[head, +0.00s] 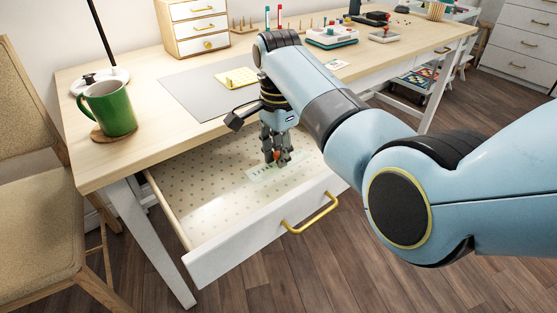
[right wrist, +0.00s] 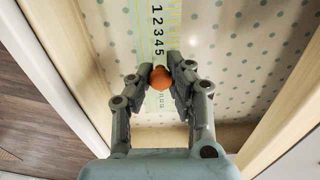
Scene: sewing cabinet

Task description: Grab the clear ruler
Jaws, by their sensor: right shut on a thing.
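The clear ruler (head: 260,173) is a see-through, pale greenish strip with dark numbers, at the front of the open drawer (head: 205,215). In the right wrist view the ruler (right wrist: 157,22) runs up from between my fingertips, over the dotted drawer lining. My right gripper (head: 278,157) reaches down into the drawer. Its fingertips (right wrist: 161,73) are closed on a small round orange-brown knob (right wrist: 160,78), which seems to sit on the ruler. I cannot tell whether the ruler rests on the drawer bottom or is slightly raised. My left gripper is not in view.
The drawer front has a yellow handle (head: 310,213). On the desk above stand a green mug (head: 110,108), a grey mat (head: 205,92) with a yellow pad (head: 236,77), and a small drawer box (head: 195,28). A chair (head: 30,180) is at left. The drawer's left part is clear.

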